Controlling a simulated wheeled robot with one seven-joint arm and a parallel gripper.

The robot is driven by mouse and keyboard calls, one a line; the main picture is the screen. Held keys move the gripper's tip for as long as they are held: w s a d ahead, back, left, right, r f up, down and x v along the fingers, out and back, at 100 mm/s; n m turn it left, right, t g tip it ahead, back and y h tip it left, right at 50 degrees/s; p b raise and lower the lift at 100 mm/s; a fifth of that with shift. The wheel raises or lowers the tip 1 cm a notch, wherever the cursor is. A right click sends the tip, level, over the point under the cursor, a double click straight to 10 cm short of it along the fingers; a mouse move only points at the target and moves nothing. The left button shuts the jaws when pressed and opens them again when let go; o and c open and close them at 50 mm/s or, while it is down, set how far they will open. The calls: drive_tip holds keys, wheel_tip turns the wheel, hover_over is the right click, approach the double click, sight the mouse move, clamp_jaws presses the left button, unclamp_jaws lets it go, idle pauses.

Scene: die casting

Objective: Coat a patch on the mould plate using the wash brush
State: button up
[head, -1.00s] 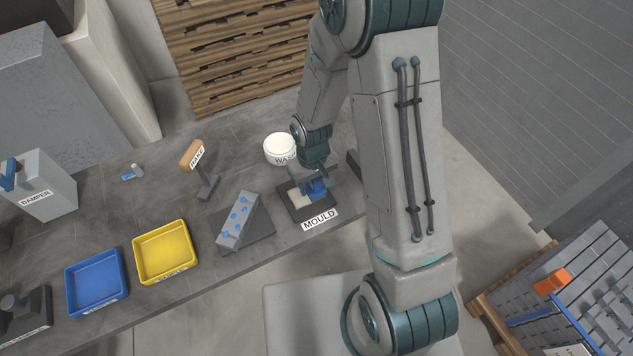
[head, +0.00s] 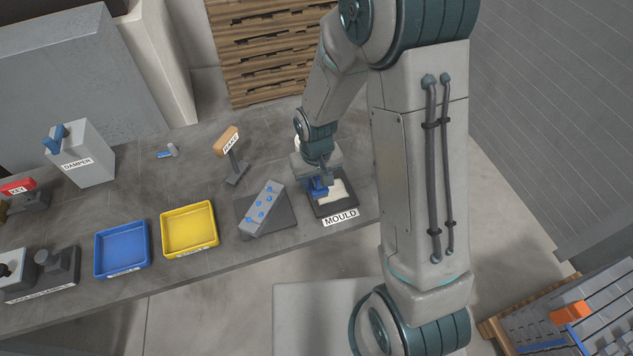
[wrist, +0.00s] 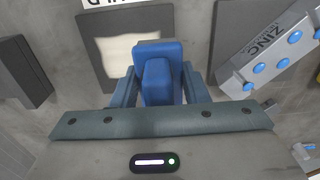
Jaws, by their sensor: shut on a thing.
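My gripper (head: 318,182) is shut on the blue wash brush (head: 319,191), over the left part of the mould plate. In the wrist view the brush (wrist: 158,72) stands between the two fingers and covers part of the plate. The mould plate is a dark square (head: 330,210) by the MOULD label; it also shows in the wrist view (wrist: 90,48). A pale cream patch (head: 336,193) lies on it, also seen in the wrist view (wrist: 115,50). The bristles are hidden, so I cannot tell whether they touch the plate. The wash pot is almost wholly hidden behind my arm.
A grey zinc block with blue studs (head: 262,208) lies left of the mould.

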drive_tip(key=shift+r+p, duration=1.3)
drive_tip(key=shift+r, duration=1.05)
drive_tip(key=shift+f, duration=0.1)
